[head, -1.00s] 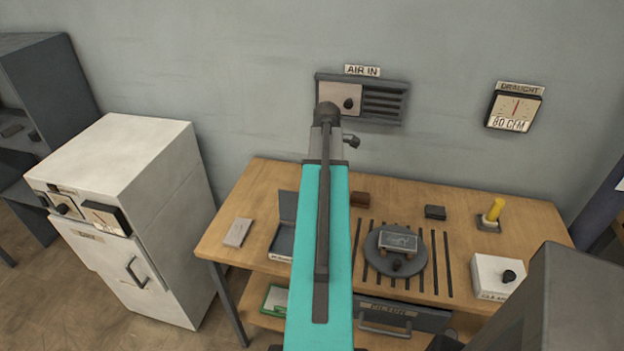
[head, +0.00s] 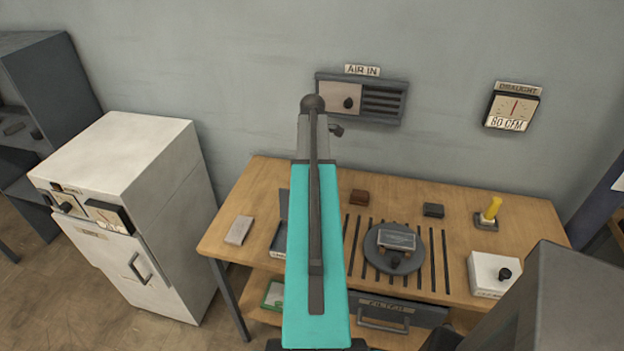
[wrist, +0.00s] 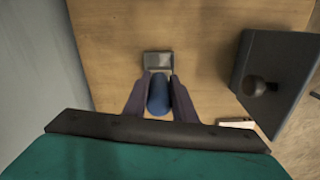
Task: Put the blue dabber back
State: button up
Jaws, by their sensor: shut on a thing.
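In the wrist view my gripper (wrist: 160,79) is shut on the blue dabber (wrist: 158,97), whose rounded blue handle shows between the two fingers. A small grey square piece (wrist: 158,61) lies just past the fingertips, in line with the dabber. I cannot tell whether the dabber touches it or hangs above it. In the head view my teal arm hides the gripper and the blue dabber. A yellow dabber (head: 491,209) stands in a small dark holder (head: 486,224) at the right of the bench.
A dark box with a knob (wrist: 270,80) is at right in the wrist view.

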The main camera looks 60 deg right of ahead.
jog(key=shift+f+p, duration=0.8)
jog(key=shift+f, duration=0.9)
jog(key=shift+f, duration=0.15)
jog(key=o, duration=1)
jog(key=shift+o, duration=0.2)
jog(key=shift+r+b, duration=1.75)
jog(key=shift+r, duration=4.4)
jog(key=shift+r, duration=0.1)
